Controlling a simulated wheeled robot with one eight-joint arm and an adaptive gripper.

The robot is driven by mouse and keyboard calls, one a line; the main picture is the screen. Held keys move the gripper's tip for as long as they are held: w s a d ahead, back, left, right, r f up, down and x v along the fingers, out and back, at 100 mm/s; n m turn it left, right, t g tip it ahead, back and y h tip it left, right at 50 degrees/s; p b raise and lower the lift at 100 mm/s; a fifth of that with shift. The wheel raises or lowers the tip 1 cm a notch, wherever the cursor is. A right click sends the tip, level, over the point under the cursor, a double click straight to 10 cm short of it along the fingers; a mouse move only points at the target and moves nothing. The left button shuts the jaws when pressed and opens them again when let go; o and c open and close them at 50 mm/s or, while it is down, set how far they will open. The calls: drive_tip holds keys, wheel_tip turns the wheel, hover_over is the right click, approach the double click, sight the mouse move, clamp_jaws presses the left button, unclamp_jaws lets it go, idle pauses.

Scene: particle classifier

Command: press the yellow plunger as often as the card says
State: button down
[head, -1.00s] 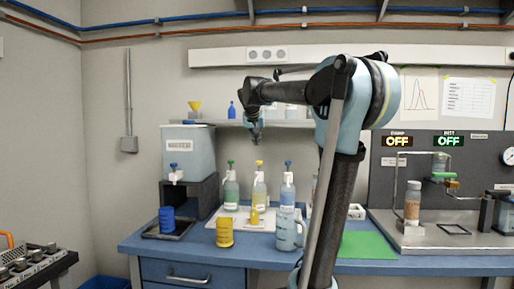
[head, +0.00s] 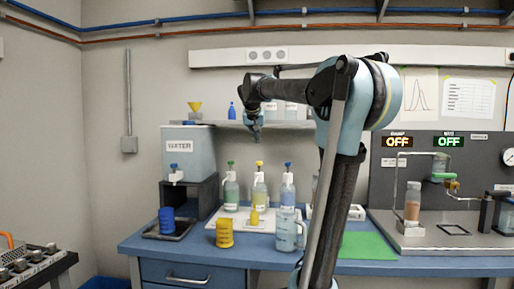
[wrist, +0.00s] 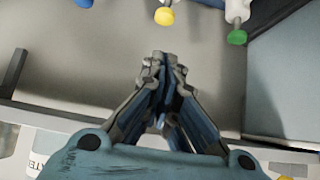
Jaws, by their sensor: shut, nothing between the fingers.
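The yellow plunger (head: 259,164) tops the middle of three pump bottles at the back of the blue bench. It also shows at the top of the wrist view (wrist: 164,16). My gripper (head: 257,138) hangs above the bottles, with a gap between it and the plunger in the head view. In the wrist view its fingers (wrist: 162,66) are together and empty, apart from the plunger. A green plunger (head: 231,164) is to the left and a blue plunger (head: 288,164) to the right. I cannot make out a card with a readable count.
A shelf (head: 212,123) runs behind my gripper. A green mat (head: 367,245) lies to the right.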

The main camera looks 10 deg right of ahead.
drive_tip(key=shift+r, duration=0.95)
hover_over(259, 163)
drive_tip(key=w, duration=0.1)
wheel_tip(259, 163, down, 7)
drive_tip(key=shift+w+f, duration=0.1)
wheel_tip(259, 163, down, 2)
drive_tip(key=shift+f, duration=0.95)
drive_tip(key=shift+f, duration=1.4)
